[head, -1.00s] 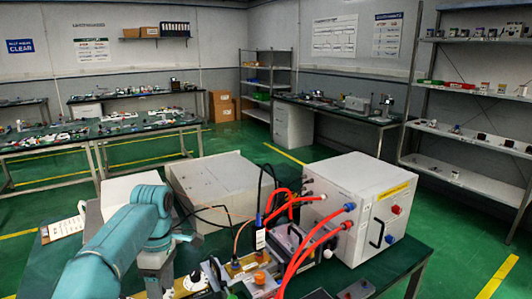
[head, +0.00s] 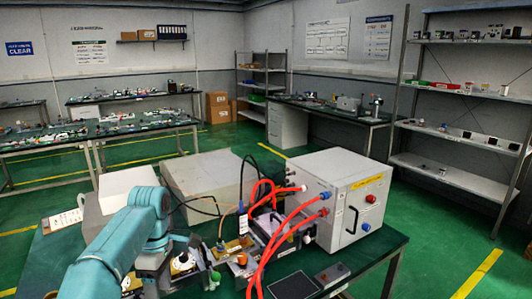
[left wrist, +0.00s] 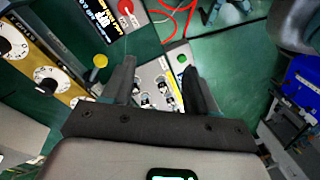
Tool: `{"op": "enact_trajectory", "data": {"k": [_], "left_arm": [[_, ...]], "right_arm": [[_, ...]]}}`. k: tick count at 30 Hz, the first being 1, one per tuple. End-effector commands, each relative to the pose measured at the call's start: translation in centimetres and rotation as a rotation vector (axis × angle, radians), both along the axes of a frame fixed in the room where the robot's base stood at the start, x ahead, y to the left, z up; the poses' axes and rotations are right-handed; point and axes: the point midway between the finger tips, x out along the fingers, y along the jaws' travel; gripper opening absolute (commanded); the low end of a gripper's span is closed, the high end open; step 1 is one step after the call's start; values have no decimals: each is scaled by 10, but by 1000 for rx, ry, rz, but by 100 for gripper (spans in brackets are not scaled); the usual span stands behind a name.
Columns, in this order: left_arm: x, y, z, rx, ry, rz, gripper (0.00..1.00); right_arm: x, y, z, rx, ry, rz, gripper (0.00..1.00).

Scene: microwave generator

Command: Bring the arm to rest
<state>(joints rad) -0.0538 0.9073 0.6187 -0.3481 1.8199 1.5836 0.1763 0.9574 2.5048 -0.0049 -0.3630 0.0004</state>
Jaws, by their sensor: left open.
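My left arm, teal, comes in from the lower left of the head view and bends over the workbench (head: 385,248). Its gripper is mostly hidden behind the arm there. In the left wrist view my left gripper (left wrist: 158,66) is open, its two dark fingers apart with nothing held between them. A pale panel with several small connectors (left wrist: 162,92) shows below and between the fingers; I cannot tell any contact. My right gripper is in neither view.
A white generator box (head: 345,197) with red cables (head: 283,232) stands right of the arm. A grey box (head: 205,180) stands behind the arm. A dark flat plate (head: 293,286) lies at the front. The left wrist view shows a dial panel (left wrist: 42,62) and blue bin (left wrist: 303,80).

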Motion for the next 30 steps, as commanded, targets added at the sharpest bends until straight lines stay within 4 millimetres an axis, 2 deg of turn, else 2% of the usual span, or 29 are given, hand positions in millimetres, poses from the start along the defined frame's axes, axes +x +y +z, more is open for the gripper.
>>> {"op": "enact_trajectory", "data": {"k": [2,8,14,19,23,24,26,27,30], "left_arm": [[1,1,-1,0,1,1,58],[12,-10,-55,-59,-18,-176,58],[12,-26,-114,-133,-50,-365,58],[-5,-48,-179,-222,-92,-559,58],[-42,-72,-243,-315,-152,-748,58],[-59,-81,-263,-344,-180,-810,58],[-88,-92,-289,-381,-222,-898,58],[-110,-99,-304,-401,-250,-953,58],[-165,-113,-329,-428,-317,-1079,58]], "right_arm": [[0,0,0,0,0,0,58],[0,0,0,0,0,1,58],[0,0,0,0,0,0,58],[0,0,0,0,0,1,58],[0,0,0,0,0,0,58],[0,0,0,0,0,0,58],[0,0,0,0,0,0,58],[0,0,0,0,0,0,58],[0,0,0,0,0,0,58]]}}
